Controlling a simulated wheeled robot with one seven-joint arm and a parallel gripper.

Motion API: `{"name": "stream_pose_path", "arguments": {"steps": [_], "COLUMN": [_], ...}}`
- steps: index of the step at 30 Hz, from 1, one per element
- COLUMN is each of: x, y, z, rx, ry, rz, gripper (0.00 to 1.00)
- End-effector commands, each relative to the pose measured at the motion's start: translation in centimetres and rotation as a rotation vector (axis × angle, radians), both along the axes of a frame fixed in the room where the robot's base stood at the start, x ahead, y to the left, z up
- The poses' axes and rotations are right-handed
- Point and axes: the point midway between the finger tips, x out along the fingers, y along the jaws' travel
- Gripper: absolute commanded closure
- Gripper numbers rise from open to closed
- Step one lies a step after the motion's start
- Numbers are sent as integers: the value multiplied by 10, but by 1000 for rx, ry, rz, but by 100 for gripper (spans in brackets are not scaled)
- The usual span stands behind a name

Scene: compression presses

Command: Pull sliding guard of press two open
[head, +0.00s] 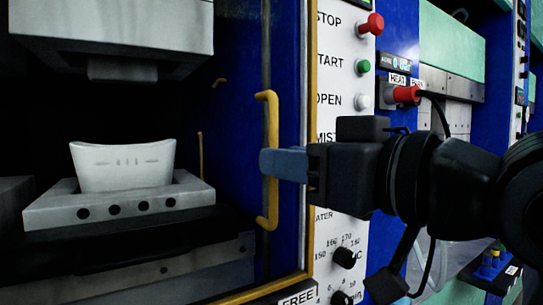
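The sliding guard (288,60) of the near press shows at the right of the press opening, with a yellow upright handle (268,110). Whether a clear pane spans the opening, I cannot tell. My gripper (272,164) comes in from the right, level with the middle of the handle. Its blue-grey fingers overlap the handle in the head view and hide its middle. The fingers line up so that the gap between them is not visible; I cannot tell whether they grip the handle. No label in view reads press two.
A pale curved mould piece (123,165) sits on a grey block (120,207) under the upper press head (115,35). Right of the guard is a white control panel (336,90) with a red stop button (370,24) and knobs. Another press (450,60) stands farther right.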

Motion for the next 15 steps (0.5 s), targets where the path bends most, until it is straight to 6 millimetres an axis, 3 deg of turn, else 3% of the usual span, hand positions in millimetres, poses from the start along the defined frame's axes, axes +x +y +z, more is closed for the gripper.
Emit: {"name": "stream_pose_path", "arguments": {"steps": [6, 15], "x": [18, 23], "y": [19, 23], "z": [0, 0], "rx": [-1, 1], "ry": [1, -1], "rz": [1, -1], "gripper": [70, 70]}}
